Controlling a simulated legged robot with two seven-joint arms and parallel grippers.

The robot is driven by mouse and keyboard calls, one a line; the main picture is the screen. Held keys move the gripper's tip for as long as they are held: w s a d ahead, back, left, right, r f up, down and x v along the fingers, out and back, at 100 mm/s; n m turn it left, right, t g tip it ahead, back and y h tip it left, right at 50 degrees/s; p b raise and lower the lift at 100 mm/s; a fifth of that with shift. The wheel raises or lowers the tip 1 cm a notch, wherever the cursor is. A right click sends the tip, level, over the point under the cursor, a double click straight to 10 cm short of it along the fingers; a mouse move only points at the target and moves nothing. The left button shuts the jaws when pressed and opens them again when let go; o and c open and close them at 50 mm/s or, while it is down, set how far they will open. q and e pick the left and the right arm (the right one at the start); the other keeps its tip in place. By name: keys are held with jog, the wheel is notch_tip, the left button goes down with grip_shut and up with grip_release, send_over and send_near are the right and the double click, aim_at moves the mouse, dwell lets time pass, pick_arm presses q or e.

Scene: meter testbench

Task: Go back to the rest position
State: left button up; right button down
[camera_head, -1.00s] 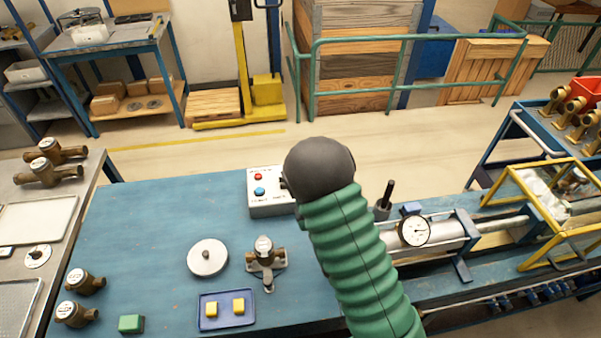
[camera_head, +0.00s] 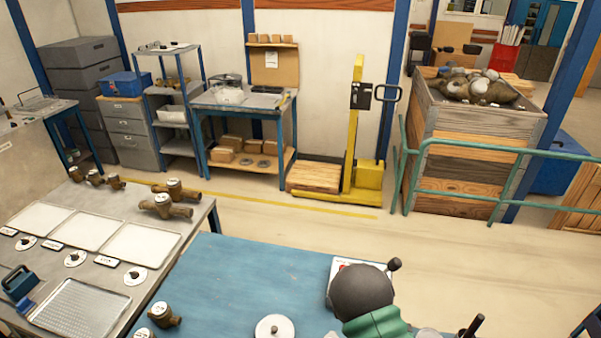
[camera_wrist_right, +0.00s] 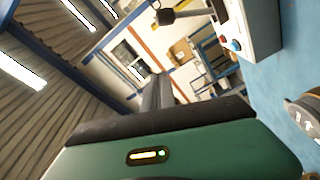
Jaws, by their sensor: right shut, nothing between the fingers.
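My right gripper (camera_wrist_right: 158,92) shows in the right wrist view as dark fingers beyond the green wrist housing. It is shut with nothing between the fingers, and it is tilted up toward the far wall and ceiling. In the head view my arm, with a dark rounded end and green sleeve, is at the bottom, over the blue bench (camera_head: 235,265). It partly hides the control box (camera_head: 338,266). The box shows better in the wrist view (camera_wrist_right: 262,22), with a red and a blue button, apart from the gripper. My left gripper is in neither view.
A grey side table (camera_head: 190,232) with brass meters (camera_head: 177,189) and trays stands at the left. A round disc (camera_head: 274,328) lies on the blue bench. Beyond are a yellow pallet lifter (camera_head: 353,150), green railing (camera_head: 500,147) and wooden crate (camera_head: 470,160). The floor between is clear.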

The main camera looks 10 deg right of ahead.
jog(key=a+f+m+g+y, duration=0.3)
jog(key=a+f+m+g, duration=0.2)
jog(key=a+m+g, duration=0.3)
jog(key=s+a+r+m+g+y, duration=0.1)
jog(key=s+a+r+g, duration=0.15)
jog(key=s, duration=0.35)
jog(key=s+a+r+m+g+y, duration=0.1)
jog(key=s+g, duration=0.3)
jog(key=s, duration=0.3)
notch_tip(320, 180, down, 7)
jog(key=b, duration=0.7)
jog(key=shift+w+f+b, duration=0.2)
jog(key=shift+w+b, duration=0.05)
jog(key=shift+b, duration=0.05)
jog(key=shift+s, duration=0.15)
